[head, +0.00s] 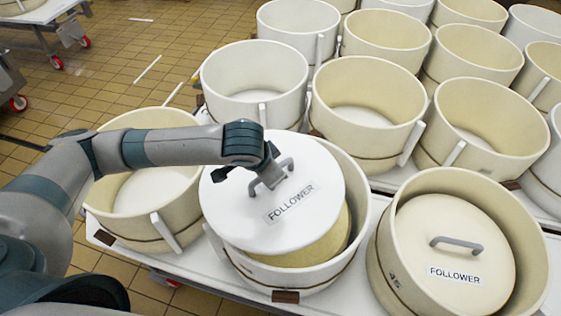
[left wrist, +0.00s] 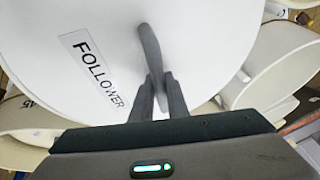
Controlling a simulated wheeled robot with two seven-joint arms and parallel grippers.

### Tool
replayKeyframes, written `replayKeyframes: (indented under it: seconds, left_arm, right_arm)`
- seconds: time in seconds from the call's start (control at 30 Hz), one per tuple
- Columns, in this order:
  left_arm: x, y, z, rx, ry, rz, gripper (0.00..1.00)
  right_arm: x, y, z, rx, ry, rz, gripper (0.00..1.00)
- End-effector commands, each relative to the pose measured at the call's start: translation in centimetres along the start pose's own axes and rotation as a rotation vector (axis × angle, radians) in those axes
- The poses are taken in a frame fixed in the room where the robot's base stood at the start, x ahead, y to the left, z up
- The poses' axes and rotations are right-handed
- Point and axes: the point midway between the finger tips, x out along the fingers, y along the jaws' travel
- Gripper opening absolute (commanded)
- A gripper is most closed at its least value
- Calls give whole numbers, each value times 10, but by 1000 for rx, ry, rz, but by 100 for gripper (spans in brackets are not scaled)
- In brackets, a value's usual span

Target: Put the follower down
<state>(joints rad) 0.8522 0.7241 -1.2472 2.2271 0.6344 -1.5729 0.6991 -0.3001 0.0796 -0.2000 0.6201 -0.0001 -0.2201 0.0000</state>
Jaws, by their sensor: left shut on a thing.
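The white round follower (head: 235,215) has a grey bar handle and a FOLLOWER label. My left gripper (head: 268,182) is shut on the handle. The disc is over the front middle mould (head: 350,190), overlapping its left and back rim, so it appears above the rim. A yellowish mass (head: 325,243) shows inside the mould under the disc's right edge. The left wrist view shows the fingers (left wrist: 160,82) closed about the handle, with the follower's white top (left wrist: 100,25) beyond. The gap under the disc is hidden. My right gripper is in neither view.
A second follower (head: 425,225) sits inside the front right mould (head: 380,262). A cream mould (head: 135,225) stands to the left and several open moulds stand behind. The moulds are on a white table (head: 340,295).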

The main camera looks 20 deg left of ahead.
Motion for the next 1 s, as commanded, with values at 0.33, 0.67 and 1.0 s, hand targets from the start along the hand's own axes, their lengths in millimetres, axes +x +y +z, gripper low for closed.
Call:
replayKeyframes:
  seconds: [0.33,0.67,1.0]
  left_arm:
    - [-5,-19,19,-415,-85,-171,0]
    - [-10,-29,28,-608,-127,-250,0]
    - [-11,-29,29,-618,-129,-255,0]
  right_arm:
    - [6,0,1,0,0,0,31]
    - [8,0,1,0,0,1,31]
    - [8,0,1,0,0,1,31]
